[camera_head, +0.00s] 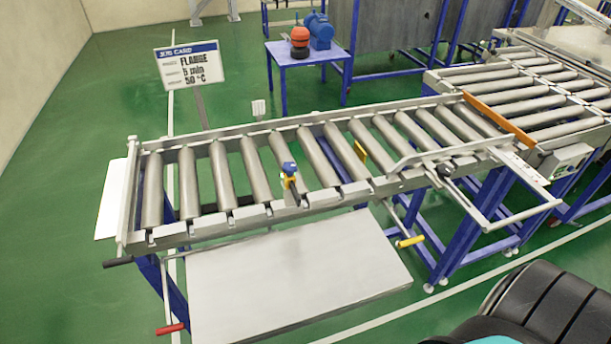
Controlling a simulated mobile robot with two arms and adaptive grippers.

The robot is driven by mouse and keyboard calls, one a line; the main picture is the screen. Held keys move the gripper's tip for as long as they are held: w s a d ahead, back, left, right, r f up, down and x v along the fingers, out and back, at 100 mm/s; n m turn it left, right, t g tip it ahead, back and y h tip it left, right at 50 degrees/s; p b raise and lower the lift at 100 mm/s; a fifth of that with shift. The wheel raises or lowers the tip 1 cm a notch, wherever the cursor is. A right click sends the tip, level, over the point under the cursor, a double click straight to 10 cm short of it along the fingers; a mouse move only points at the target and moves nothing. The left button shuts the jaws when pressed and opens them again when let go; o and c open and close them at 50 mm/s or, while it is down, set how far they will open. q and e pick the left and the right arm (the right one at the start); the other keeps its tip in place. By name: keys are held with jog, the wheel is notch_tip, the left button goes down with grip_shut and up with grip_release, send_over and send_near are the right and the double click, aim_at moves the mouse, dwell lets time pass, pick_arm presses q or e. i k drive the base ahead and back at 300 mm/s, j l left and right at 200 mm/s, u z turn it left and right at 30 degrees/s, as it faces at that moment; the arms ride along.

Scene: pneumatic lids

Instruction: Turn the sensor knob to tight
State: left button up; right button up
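A small sensor-like fitting with a blue top (289,168) and a yellow part below it stands upright on a grey bracket at the near rail of the roller conveyor (183,235). The blue top looks like the knob, but it is too small to tell its setting or any tight mark. A small yellow plate (361,153) stands among the rollers to its right. Neither gripper shows in the view. A dark ribbed part at the bottom right looks like my own arm, and no fingers are visible on it.
A job card sign (190,66) stands behind the conveyor. A grey shelf (300,285) lies below it. A red handle (170,328), a yellow handle (410,241) and a black handle (118,262) stick out in front. A metal frame (520,215) juts out at the right.

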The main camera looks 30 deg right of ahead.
aim_at(289, 167)
jog(key=k+l, duration=0.1)
jog(key=k, duration=0.3)
jog(key=k+l, duration=0.15)
jog(key=k, duration=0.25)
jog(key=k+l, duration=0.1)
jog(key=k, duration=0.35)
